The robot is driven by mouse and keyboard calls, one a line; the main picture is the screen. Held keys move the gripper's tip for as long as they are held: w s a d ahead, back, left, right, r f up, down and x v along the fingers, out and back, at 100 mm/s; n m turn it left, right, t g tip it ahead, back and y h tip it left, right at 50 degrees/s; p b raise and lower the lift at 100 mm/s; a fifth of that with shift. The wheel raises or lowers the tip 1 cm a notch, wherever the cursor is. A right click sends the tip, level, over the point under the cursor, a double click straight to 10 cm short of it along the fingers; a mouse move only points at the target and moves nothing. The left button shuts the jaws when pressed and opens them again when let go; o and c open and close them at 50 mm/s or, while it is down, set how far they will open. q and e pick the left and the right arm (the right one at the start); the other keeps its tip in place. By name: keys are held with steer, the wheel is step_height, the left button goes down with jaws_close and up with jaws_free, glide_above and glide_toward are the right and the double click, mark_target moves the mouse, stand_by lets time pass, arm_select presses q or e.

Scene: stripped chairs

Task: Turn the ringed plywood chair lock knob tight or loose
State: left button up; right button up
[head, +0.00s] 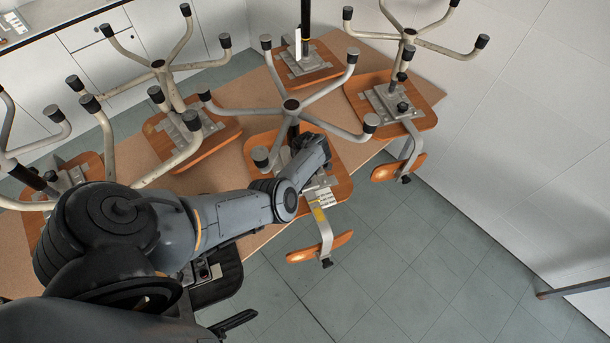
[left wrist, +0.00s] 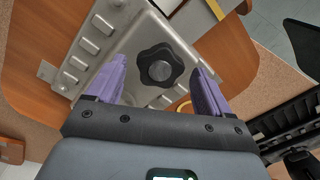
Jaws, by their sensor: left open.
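The knob (left wrist: 160,66) is black and lobed. It sits on a grey metal mounting plate (left wrist: 108,58) under an orange-brown plywood seat (left wrist: 35,60) in the left wrist view. My left gripper (left wrist: 161,74) is open, with one purple finger on either side of the knob in the picture. Gaps show between fingers and knob; I cannot tell how deep the tips reach. In the head view the upturned plywood chair (head: 342,188) lies under my left wrist, which hides the knob and fingers. My right gripper is not in view.
Several other upturned chairs with grey star legs crowd the table (head: 140,150). This chair's own legs (head: 330,122) spread above and around my wrist. A dark chair (head: 215,285) stands by the near table edge. Tiled floor (head: 420,260) is open at the right.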

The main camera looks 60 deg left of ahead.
arm_select(q)
step_height(320, 180, up, 10)
steer(key=p, duration=0.3)
steer(key=shift+r, duration=0.15)
stand_by(0.4)
